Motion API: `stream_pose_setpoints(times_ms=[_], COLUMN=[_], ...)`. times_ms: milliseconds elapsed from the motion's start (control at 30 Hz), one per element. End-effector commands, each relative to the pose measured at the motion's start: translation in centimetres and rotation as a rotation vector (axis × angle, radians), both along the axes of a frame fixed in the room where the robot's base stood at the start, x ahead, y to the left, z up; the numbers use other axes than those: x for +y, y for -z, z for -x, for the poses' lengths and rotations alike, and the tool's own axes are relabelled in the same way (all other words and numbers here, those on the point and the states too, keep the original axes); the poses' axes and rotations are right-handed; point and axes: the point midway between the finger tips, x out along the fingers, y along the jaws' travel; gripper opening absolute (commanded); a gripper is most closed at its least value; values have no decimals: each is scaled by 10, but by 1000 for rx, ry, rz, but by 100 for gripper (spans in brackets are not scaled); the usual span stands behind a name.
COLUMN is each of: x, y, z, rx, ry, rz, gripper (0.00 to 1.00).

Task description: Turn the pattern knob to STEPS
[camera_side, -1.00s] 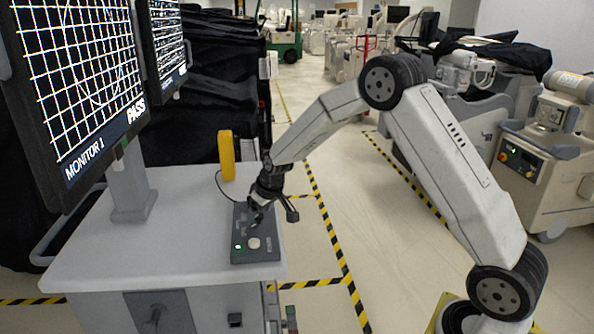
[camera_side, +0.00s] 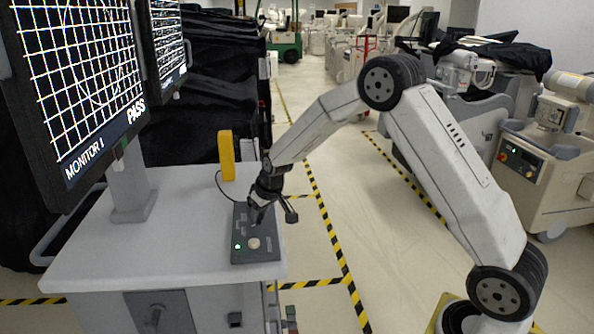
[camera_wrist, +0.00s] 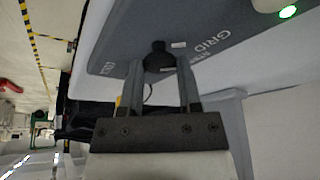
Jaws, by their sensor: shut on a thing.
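The dark pattern knob (camera_wrist: 158,60) sits on a dark grey control panel (camera_wrist: 125,30), with a printed GRID label to its right in the wrist view. Other printed labels are too blurred or cut off to read. My gripper (camera_wrist: 160,72) has one finger on each side of the knob and is shut on it. In the side view my gripper (camera_side: 261,212) reaches down to the far part of the control panel (camera_side: 266,257) and hides the knob. Monitor 1 (camera_side: 75,165) shows a white grid with a circle and the word PASS.
A pale round button (camera_side: 254,244) and a lit green lamp (camera_side: 238,247) are on the panel's near part. A yellow upright block (camera_side: 226,156) stands behind it on the grey cart top (camera_side: 170,245). A second monitor (camera_side: 163,45) is at the back left.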

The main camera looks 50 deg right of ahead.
Motion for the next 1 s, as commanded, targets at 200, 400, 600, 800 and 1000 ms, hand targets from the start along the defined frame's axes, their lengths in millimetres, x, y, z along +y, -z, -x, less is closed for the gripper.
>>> stream_pose_setpoints(times_ms=[200,400,600,800,1000], x=[1,2,2,3,3], y=[0,0,0,0,0], z=[0,0,0,0,0], rx=[1,1,1,2,2], ry=[55,134,232,330,432], rz=[0,1,1,2,2], gripper=[0,0,0,0,0])
